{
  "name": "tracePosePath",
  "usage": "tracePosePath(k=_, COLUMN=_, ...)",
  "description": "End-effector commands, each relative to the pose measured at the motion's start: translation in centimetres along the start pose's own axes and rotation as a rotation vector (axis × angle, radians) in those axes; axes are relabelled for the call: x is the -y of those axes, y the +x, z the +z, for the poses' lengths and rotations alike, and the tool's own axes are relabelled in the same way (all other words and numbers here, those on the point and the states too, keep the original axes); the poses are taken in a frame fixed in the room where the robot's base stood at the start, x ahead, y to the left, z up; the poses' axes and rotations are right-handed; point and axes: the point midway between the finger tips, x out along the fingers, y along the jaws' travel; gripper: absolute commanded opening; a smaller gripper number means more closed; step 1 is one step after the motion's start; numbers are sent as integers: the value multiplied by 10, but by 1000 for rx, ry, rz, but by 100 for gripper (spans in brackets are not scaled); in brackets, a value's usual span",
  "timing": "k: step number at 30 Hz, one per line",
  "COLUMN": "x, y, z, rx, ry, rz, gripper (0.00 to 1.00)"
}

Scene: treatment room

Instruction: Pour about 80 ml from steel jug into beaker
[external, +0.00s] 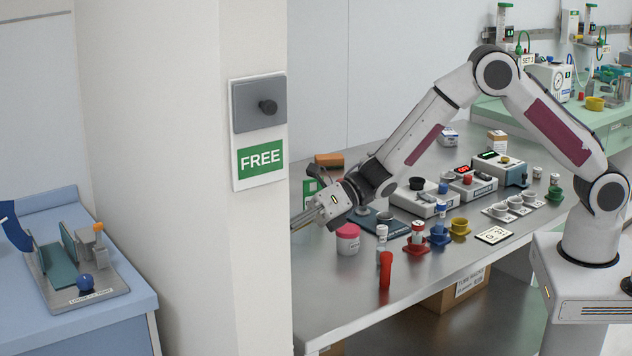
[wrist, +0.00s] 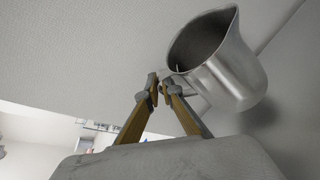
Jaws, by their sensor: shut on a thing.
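The steel jug (wrist: 232,76) shows in the wrist view, just beyond my fingertips, with its dark mouth toward the upper left. I cannot tell whether liquid is in it. My gripper (wrist: 160,88) is shut on the jug at its handle side; the handle is mostly hidden by the fingers. In the external view my gripper (external: 302,220) reaches left over the far side of the steel table, its tips at the pillar's edge. The jug is hidden behind the pillar there. I cannot make out the beaker in either view.
The pillar (external: 255,290) with a FREE sign blocks the external view of the table's left end. Near my gripper on the table (external: 340,310) stand a pink-lidded jar (external: 348,240), a red tube (external: 386,270) and several cups and devices. The table's front strip is clear.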

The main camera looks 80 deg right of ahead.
Motion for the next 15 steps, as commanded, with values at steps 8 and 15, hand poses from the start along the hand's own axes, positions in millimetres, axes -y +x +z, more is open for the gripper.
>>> tracePosePath(k=8, x=17, y=4, z=4, rx=58, ry=28, rz=-68, gripper=0)
tracePosePath(k=15, x=34, y=5, z=7, rx=108, ry=52, rz=-128, gripper=0)
